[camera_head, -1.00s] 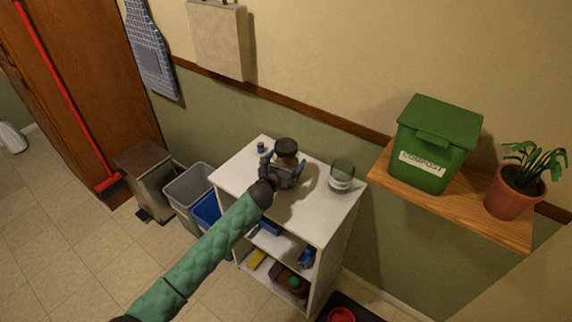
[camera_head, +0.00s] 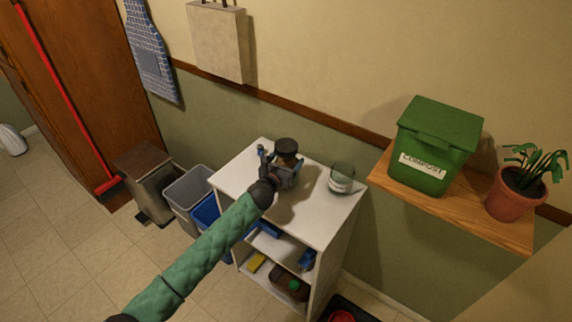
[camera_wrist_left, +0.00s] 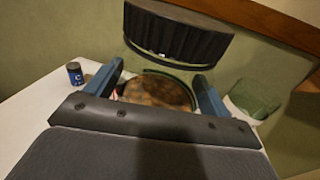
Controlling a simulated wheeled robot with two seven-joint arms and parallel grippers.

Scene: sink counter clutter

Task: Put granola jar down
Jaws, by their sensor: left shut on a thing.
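The granola jar (camera_head: 287,148) has a dark ribbed lid and clear walls with brown contents. It is over the white shelf top (camera_head: 318,217), near the back. In the left wrist view the jar (camera_wrist_left: 160,92) stands between the two blue fingers of my left gripper (camera_wrist_left: 160,88), which is shut on it. In the head view my left gripper (camera_head: 286,172) reaches the jar from the front, and its wrist hides the jar's lower part. I cannot tell whether the jar's base touches the top. My right gripper is not in view.
An empty glass jar (camera_head: 341,178) stands to the right on the top. A small dark can (camera_wrist_left: 75,73) stands to the left. A green compost bin (camera_head: 436,144) and potted plant (camera_head: 515,192) sit on the wooden wall shelf (camera_head: 470,215). The top's front right is clear.

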